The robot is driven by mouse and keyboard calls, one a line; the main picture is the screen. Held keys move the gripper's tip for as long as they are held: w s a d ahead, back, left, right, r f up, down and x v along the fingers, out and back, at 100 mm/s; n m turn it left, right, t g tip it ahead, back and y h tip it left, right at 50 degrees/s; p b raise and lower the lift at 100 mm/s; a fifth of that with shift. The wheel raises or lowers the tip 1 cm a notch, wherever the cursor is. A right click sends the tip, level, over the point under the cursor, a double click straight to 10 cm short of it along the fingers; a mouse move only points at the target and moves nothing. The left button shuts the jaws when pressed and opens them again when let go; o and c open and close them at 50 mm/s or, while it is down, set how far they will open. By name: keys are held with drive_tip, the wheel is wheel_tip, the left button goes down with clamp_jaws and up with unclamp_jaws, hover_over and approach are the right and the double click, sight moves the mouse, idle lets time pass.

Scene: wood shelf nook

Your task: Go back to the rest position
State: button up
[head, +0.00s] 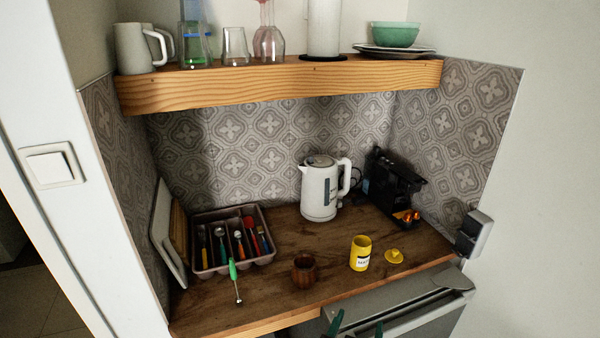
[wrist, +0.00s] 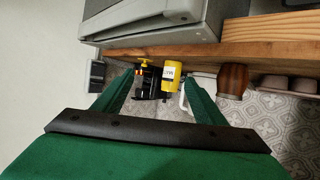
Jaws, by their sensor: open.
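My gripper (head: 357,326) shows at the bottom edge of the head view as two green fingertips, in front of the counter edge and over the grey appliance. In the wrist view my gripper (wrist: 160,82) has its two green fingers spread wide apart, with nothing held between them. The wrist picture is upside down. The yellow canister (head: 361,254) stands open on the counter, and it also shows between the fingers in the wrist view (wrist: 176,76), farther off and untouched. Its yellow lid (head: 394,256) lies to its right.
The wooden counter (head: 270,290) holds a brown cup (head: 304,271), a green-handled utensil (head: 235,281), a cutlery tray (head: 208,269), a white kettle (head: 320,190) and a black coffee machine (head: 391,188). A wooden shelf (head: 280,84) with dishes hangs above. A grey appliance (head: 405,308) stands in front.

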drive_tip(key=s+a+f+n+t+y, duration=0.1)
drive_tip(key=s+a+f+n+y, duration=0.1)
drive_tip(key=s+a+f, duration=0.35)
drive_tip(key=s+a+f+n+t+y, duration=0.1)
drive_tip(key=s+a+f+n, duration=0.15)
drive_tip(key=s+f, duration=0.55)
drive_tip(key=s+a+r+y, duration=0.1)
drive_tip(key=s+a+r, duration=0.1)
drive_tip(key=s, duration=0.8)
drive_tip(key=s+a+r+y, duration=0.1)
drive_tip(key=s+a, duration=0.3)
drive_tip(key=s, duration=0.6)
drive_tip(key=shift+s+r+t, duration=0.25)
drive_tip(key=shift+r+t, duration=0.15)
drive_tip(key=shift+r, duration=0.35)
